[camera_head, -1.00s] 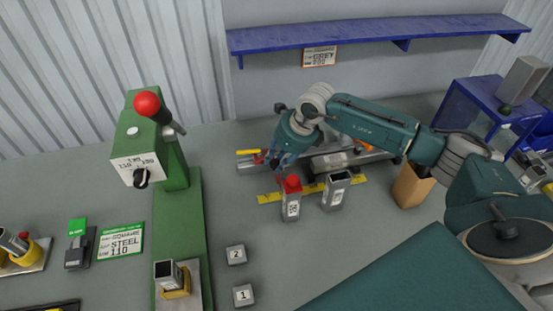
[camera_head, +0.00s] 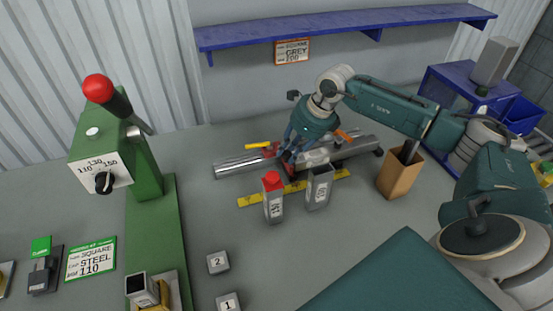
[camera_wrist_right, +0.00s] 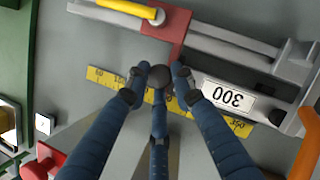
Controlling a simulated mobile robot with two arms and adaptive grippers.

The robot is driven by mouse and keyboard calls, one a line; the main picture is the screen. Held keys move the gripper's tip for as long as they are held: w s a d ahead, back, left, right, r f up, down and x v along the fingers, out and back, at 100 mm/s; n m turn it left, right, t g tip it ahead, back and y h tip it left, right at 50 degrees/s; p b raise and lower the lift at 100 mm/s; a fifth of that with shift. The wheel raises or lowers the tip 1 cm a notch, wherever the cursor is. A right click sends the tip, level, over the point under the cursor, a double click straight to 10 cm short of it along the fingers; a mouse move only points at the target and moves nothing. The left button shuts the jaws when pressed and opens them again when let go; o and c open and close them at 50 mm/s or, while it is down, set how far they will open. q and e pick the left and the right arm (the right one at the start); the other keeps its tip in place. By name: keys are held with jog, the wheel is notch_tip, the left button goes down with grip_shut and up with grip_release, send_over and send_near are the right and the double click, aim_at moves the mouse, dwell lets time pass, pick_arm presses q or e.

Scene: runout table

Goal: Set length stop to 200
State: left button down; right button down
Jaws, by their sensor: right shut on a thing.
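The length stop is a red carriage with a yellow handle (camera_head: 258,145) on a grey metal rail (camera_head: 238,166). In the right wrist view its red arm (camera_wrist_right: 170,32) leads to a dark round knob (camera_wrist_right: 157,76). My right gripper (camera_head: 288,157) is at the stop, its blue fingers (camera_wrist_right: 160,82) shut around the knob. A yellow scale (camera_head: 248,201) runs along the front of the rail; the stop's exact reading is unclear. My left gripper is not in view.
A tan bin (camera_head: 398,174) is at right. A green press (camera_head: 150,190) stands left. The wall card (camera_head: 292,52) reads square, grey, 200. Bench between press and rail is mostly clear.

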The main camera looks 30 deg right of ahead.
jog(key=shift+w+r, duration=0.3)
jog(key=shift+r, duration=0.1)
jog(key=c, duration=1.5)
grip_release()
jog(key=shift+o, duration=0.2)
jog(key=shift+a+f, duration=0.1)
jog(key=shift+f, duration=0.05)
jog(key=shift+s, duration=0.1)
jog(key=v, duration=1.2)
